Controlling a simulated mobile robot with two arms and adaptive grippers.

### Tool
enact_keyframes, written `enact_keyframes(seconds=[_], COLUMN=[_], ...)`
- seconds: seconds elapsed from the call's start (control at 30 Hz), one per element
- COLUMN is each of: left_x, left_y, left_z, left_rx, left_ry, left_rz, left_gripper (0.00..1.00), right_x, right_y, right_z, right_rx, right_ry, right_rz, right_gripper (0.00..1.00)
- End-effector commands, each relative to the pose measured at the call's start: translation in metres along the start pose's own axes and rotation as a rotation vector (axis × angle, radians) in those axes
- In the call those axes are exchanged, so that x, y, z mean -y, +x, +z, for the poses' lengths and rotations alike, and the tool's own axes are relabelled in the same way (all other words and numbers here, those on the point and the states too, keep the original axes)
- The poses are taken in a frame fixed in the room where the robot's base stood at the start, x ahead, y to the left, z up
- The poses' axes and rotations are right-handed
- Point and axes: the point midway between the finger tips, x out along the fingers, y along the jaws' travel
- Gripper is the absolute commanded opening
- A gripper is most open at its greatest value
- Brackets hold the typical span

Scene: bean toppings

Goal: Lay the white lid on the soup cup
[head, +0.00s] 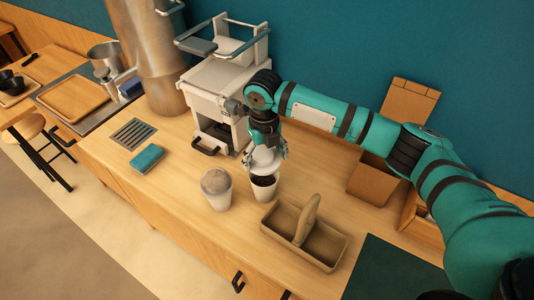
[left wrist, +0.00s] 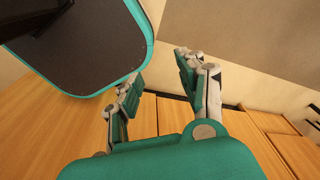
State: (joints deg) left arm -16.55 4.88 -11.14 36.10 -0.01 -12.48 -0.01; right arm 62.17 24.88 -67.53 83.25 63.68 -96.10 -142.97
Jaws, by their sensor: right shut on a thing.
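The soup cup (head: 263,192) is white, stands upright on the wooden counter and shows dark contents in its open mouth. My right gripper (head: 267,155) is above its far side, pointing down, shut on the white lid (head: 264,160). The lid is partly hidden by the fingers. It appears just above and behind the cup's rim; I cannot tell whether they touch. My left gripper (left wrist: 160,78) shows in the left wrist view, open with nothing between its fingers. It is not in the head view.
A second cup (head: 218,200) with a pale top stands just left of the soup cup. A brown carrier with a handle (head: 330,251) is close on the right. A white machine (head: 222,80) stands behind. A teal box (head: 147,159) and a drain grille (head: 132,133) are at left.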

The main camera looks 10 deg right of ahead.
Motion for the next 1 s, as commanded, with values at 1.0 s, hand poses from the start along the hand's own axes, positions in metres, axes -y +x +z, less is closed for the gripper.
enact_keyframes(seconds=[1.0], left_x=[-0.011], left_y=[0.041], left_z=[0.017], left_rx=[0.019], left_ry=[0.004], left_rz=[0.012], left_gripper=[0.40], right_x=[0.000], right_y=[0.055], right_z=[0.000], right_rx=[0.000], right_ry=[0.002], right_rz=[0.000], right_gripper=[0.74])
